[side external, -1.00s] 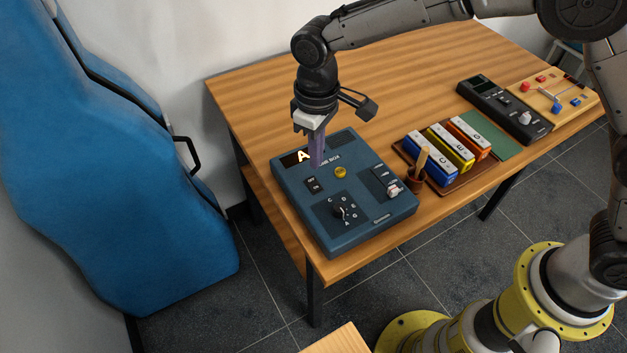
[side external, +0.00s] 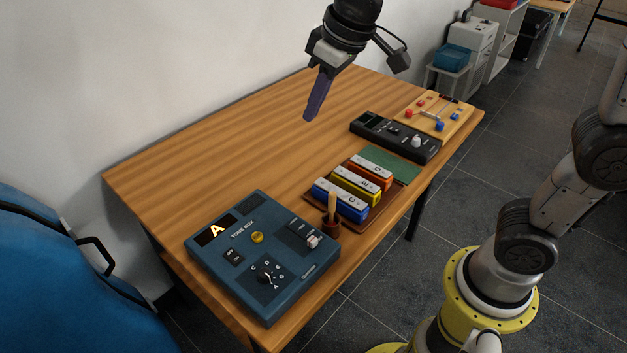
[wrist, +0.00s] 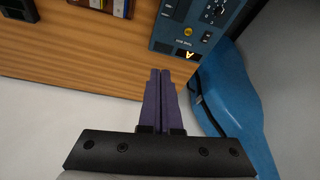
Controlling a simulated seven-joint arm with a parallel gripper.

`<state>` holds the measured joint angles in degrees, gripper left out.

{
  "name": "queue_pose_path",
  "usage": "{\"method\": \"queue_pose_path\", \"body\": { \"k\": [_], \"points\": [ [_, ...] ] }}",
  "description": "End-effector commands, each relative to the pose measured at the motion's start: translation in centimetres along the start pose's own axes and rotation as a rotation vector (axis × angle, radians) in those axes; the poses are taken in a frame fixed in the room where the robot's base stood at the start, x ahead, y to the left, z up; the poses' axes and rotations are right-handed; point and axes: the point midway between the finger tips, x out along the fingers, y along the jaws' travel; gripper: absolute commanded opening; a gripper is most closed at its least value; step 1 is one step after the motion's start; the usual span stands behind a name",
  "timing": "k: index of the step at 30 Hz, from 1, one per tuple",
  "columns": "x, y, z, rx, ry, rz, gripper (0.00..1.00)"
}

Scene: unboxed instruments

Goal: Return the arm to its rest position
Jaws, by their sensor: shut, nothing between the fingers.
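My gripper (side external: 310,117) hangs in the air above the back of the wooden table (side external: 200,165), clear of everything. Its purple fingers are together and hold nothing; they also show in the wrist view (wrist: 160,75). The blue tone box (side external: 262,255) lies at the table's near left end, with a lit letter A on its display, a yellow button, switches and a dial. In the wrist view the tone box (wrist: 205,22) is at the top right, partly cut off.
A black device (side external: 394,137) and a wooden board (side external: 433,118) lie at the right. A blue case (side external: 60,285) stands left. The table's back half is bare.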

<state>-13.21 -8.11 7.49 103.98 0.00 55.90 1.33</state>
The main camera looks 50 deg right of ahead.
Motion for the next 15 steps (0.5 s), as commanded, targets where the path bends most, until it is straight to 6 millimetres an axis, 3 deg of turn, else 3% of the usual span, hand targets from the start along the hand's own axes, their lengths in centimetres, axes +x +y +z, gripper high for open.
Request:
{"method": "queue_pose_path", "body": {
  "k": [3, 7, 11, 15],
  "points": [
    [-3.4, 2.3, 4.0, 0.062, 0.068, 0.026, 0.0],
    [-5.4, 3.9, 9.0, 0.12, 0.125, 0.055, 0.0],
    [-5.9, 4.6, 14.1, 0.168, 0.168, 0.082, 0.0],
    [-4.8, 4.6, 18.7, 0.195, 0.176, 0.099, 0.0]
  ]
}}
